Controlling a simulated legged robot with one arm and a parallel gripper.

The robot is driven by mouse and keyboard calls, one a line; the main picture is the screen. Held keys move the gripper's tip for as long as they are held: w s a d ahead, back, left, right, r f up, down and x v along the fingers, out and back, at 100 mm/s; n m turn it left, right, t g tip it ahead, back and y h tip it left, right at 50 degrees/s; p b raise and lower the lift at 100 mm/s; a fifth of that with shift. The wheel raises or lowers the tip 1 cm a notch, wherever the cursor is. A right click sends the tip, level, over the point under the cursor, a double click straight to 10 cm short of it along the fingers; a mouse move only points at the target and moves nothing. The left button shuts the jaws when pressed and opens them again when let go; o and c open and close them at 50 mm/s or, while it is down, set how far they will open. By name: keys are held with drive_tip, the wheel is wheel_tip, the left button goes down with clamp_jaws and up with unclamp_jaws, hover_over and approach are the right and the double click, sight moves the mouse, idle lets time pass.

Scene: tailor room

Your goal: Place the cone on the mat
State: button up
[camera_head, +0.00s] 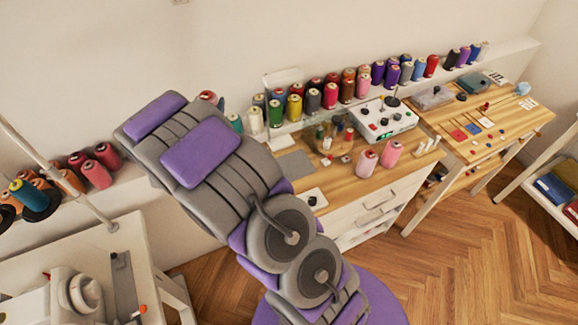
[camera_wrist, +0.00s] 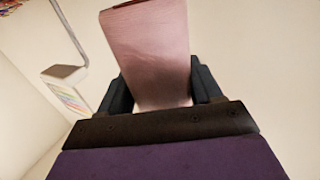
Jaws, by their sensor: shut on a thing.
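My gripper (camera_wrist: 162,88) is shut on a pale pink cone (camera_wrist: 150,50), with one dark finger on each side of it. The cone's far end rises toward the top edge of the wrist view, and its near part is hidden by the gripper. In the head view, my arm crosses the middle and hides the gripper and the held cone. A flat grey piece that looks like the mat (camera_head: 295,166) lies on the wooden table, just right of my arm and partly close behind it.
Several thread cones (camera_head: 313,101) line the wall shelf. A white table with a sewing machine (camera_head: 78,290) is at lower left.

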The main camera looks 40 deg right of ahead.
drive_tip(key=s+d+f+m+g+h, duration=0.2)
drive_tip(key=d+f+g, duration=0.15)
drive_tip(key=d, duration=0.35)
drive_tip(key=s+d+f+m+g+h, duration=0.2)
drive_tip(key=s+d+f+m+g, duration=0.1)
drive_tip(key=d+f, duration=0.25)
drive_tip(key=s+d+f+m+g+h, duration=0.2)
drive_tip(key=s+d+f+m+g, duration=0.25)
drive_tip(key=s+d+g, duration=0.45)
drive_tip(key=f, duration=0.3)
drive_tip(key=f+t+b, duration=0.1)
drive_tip(key=f, duration=0.2)
drive_tip(key=f+t+b, duration=0.1)
drive_tip(key=f, duration=0.3)
drive_tip(key=shift+s+a, duration=0.25)
drive_tip(key=shift+s, duration=0.1)
drive_tip(key=shift+d+f, duration=0.1)
drive_tip(key=shift+d, duration=0.35)
drive_tip(key=o, duration=0.8)
drive_tip(key=shift+c, duration=0.2)
drive_tip(key=o, duration=0.4)
drive_tip(key=shift+a, duration=0.65)
